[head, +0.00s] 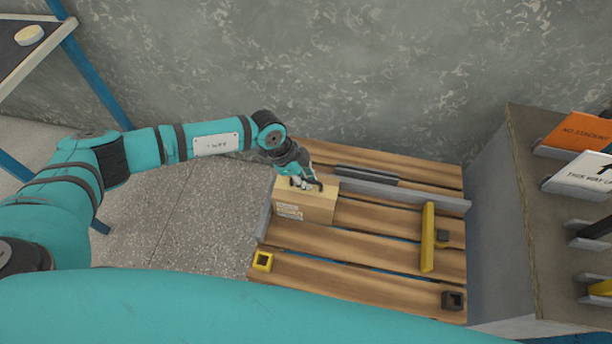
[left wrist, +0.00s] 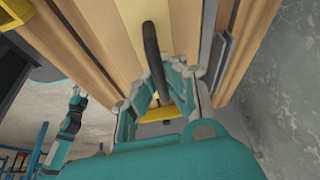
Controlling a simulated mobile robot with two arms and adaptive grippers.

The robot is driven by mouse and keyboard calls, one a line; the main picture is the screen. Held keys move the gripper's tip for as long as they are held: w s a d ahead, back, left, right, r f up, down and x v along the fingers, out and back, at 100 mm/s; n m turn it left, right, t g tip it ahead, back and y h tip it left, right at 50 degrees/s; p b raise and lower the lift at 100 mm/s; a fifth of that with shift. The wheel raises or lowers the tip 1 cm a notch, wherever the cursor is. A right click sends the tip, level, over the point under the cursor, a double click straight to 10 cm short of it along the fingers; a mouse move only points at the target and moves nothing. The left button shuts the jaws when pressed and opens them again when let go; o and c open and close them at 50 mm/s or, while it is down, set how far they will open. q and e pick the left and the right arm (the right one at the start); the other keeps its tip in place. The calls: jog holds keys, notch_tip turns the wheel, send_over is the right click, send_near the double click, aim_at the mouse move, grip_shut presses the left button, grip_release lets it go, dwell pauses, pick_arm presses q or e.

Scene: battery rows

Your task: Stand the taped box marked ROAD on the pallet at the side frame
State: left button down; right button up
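A tan box (head: 300,207) stands on the wooden pallet (head: 365,240) at its back left corner. Printing shows on its front face, too small to read. The grey side frame (head: 265,222) runs along the pallet's left edge, close beside the box; I cannot tell if they touch. My left gripper (head: 305,184) is at the top of the box, pointing down. My right gripper is not in view.
A grey rail (head: 400,190) crosses the back of the pallet. A yellow bar (head: 428,238) lies on its right part, with a yellow socket (head: 262,261) and dark socket (head: 453,300) at the front corners. A shelf with signs (head: 577,130) stands at the right. The pallet's middle is clear.

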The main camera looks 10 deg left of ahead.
pick_arm(q)
jog(key=shift+d+r, duration=0.1)
jog(key=shift+r, duration=0.05)
jog(key=c, duration=1.8)
grip_release()
jog(key=shift+f, duration=0.2)
jog(key=shift+c, duration=0.2)
jog(key=o, duration=0.4)
jog(key=shift+c, duration=0.2)
jog(key=shift+r, duration=0.1)
jog(key=v, duration=1.2)
jog(key=shift+p, duration=0.35)
